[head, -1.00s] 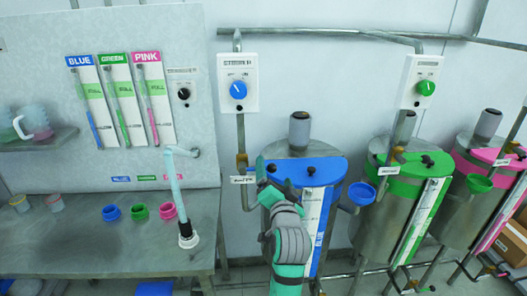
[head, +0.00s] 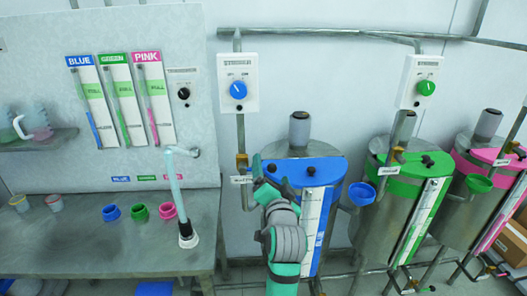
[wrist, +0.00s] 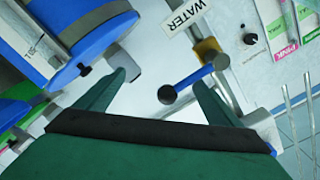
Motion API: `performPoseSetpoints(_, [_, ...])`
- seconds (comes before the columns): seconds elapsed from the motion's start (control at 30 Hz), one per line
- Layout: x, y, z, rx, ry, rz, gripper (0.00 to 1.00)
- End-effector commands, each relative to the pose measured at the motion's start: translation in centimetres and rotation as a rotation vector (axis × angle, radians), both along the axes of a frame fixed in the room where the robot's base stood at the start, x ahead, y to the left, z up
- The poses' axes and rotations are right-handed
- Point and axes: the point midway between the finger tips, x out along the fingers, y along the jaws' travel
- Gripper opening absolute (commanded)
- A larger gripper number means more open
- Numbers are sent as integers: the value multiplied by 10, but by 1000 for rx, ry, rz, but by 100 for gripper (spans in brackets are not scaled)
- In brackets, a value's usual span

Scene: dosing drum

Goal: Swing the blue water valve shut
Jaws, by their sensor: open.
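The blue water valve lever (wrist: 195,78) shows in the wrist view as a short blue bar with a dark round knob at its near end. It runs slantwise from a brass valve body (wrist: 207,50) beneath the "WATER" label (wrist: 187,17). My gripper (wrist: 162,78) is open, and the knob shows between its two fingers. The lever passes close to the right fingertip; I cannot tell whether they touch. In the head view my gripper (head: 271,174) is right of the brass valve body (head: 242,161) and mostly hides the lever.
The blue-lidded drum (head: 319,170) stands right behind my gripper. A blue dial (head: 238,90) is on the wall panel above. A steel bench (head: 90,240) with colored cups and an upright spout (head: 180,195) stands to the left. Green (head: 402,187) and pink drums stand to the right.

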Motion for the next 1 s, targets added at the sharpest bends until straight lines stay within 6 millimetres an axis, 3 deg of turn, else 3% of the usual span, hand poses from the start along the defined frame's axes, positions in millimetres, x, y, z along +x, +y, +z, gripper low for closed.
performPoseSetpoints(0.17, [-5, 0, 0, 0, -1, -1, 88])
performPoseSetpoints(1.0, [-87, -1, 0, 0, -2, -1, 88])
